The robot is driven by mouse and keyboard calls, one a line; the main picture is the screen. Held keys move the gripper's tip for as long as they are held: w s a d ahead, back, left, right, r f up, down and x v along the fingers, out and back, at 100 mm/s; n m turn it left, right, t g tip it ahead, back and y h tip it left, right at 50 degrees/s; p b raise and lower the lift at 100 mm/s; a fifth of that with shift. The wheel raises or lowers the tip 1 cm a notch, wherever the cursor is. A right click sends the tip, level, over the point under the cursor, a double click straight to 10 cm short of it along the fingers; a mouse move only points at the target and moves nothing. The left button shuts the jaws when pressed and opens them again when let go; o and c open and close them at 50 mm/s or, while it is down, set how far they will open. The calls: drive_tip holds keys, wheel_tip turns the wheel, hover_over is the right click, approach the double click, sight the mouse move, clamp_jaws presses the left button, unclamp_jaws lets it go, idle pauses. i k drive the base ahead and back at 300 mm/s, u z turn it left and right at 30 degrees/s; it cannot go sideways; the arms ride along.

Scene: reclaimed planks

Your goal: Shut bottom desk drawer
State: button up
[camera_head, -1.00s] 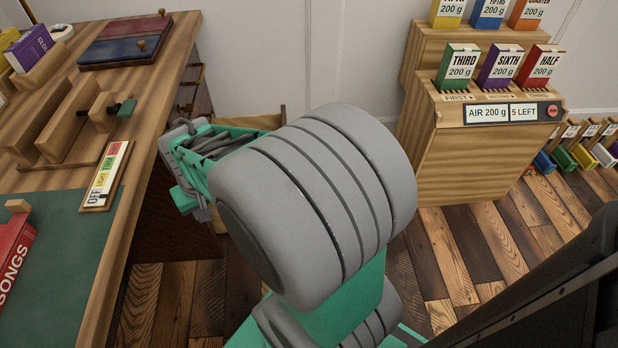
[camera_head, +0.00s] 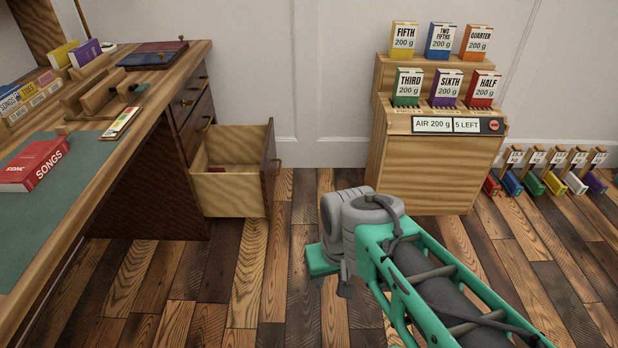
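The bottom desk drawer (camera_head: 226,193) is pulled well out of the desk (camera_head: 165,95), to the right. Its dark front (camera_head: 269,165) with a handle (camera_head: 276,165) faces right, and a small red item (camera_head: 216,169) lies inside. Two upper drawers (camera_head: 192,105) are flush with the desk. My arm reaches in from the lower right. Its end, with my gripper (camera_head: 343,290), is over the floor right of and nearer than the drawer, apart from it. The fingers are mostly hidden, so their opening cannot be told.
A wooden stand (camera_head: 435,165) with several labelled boxes stands right of the drawer. Several coloured scoops (camera_head: 545,180) line the wall farther right. Plank floor (camera_head: 310,200) between drawer and stand is clear. A red book (camera_head: 36,165) lies on the desk.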

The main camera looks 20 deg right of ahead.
sight(250, 147)
drive_tip(key=z, duration=0.7)
drive_tip(key=i, duration=1.45)
drive_tip(key=u, duration=0.75)
drive_tip(key=i, duration=0.45)
drive_tip(key=u, duration=0.35)
drive_tip(key=k, duration=0.25)
drive_tip(key=u, duration=0.7)
drive_tip(key=i, duration=0.75)
drive_tip(key=u, duration=0.15)
